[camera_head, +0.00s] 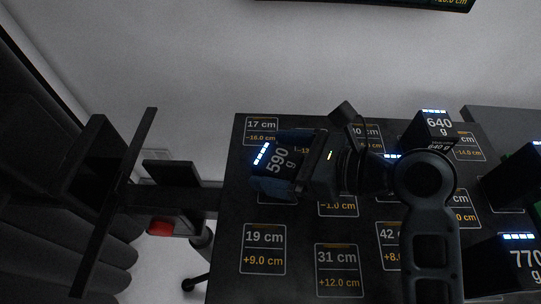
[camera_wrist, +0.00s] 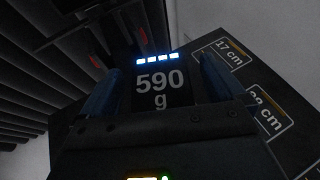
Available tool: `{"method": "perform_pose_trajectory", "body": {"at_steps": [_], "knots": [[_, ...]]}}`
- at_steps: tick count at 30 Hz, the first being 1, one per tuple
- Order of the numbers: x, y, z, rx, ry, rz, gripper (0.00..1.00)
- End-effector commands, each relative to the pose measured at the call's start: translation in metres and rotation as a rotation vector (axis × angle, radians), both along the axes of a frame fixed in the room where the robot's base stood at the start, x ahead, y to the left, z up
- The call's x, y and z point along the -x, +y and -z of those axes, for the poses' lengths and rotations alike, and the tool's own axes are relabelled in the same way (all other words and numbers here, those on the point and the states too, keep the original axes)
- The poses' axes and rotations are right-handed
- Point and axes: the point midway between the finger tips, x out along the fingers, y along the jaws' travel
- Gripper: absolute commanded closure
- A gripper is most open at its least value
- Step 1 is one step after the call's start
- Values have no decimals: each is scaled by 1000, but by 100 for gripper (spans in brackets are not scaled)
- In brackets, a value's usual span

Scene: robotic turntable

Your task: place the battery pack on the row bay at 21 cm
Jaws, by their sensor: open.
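A dark battery pack marked 590 g (camera_head: 278,161), with a lit strip of lights, is at the left part of the dark table (camera_head: 225,250). My gripper (camera_head: 290,164) is over it from the right in the head view. In the wrist view the 590 g pack (camera_wrist: 162,88) sits between the two blue fingers of my open gripper (camera_wrist: 158,85). No label reading 21 cm is legible. The pack and my arm cover several bay labels, and I cannot tell which bay lies under the pack.
Bays marked 17 cm (camera_head: 261,127), 19 cm (camera_head: 263,249) and 31 cm (camera_head: 338,270) look empty. A 640 g pack (camera_head: 433,128) stands behind my arm, and a 770 g pack (camera_head: 508,262) is at lower right. Another dark pack (camera_head: 515,175) stands at the right edge.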

Motion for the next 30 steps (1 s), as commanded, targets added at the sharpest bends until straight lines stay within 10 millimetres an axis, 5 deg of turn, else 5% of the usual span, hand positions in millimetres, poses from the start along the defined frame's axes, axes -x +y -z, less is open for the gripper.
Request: {"method": "perform_pose_trajectory", "body": {"at_steps": [15, 30], "knots": [[35, -78, -35, 1, 0, 2, 4], [39, -85, -39, 1, 0, 0, 4]]}}
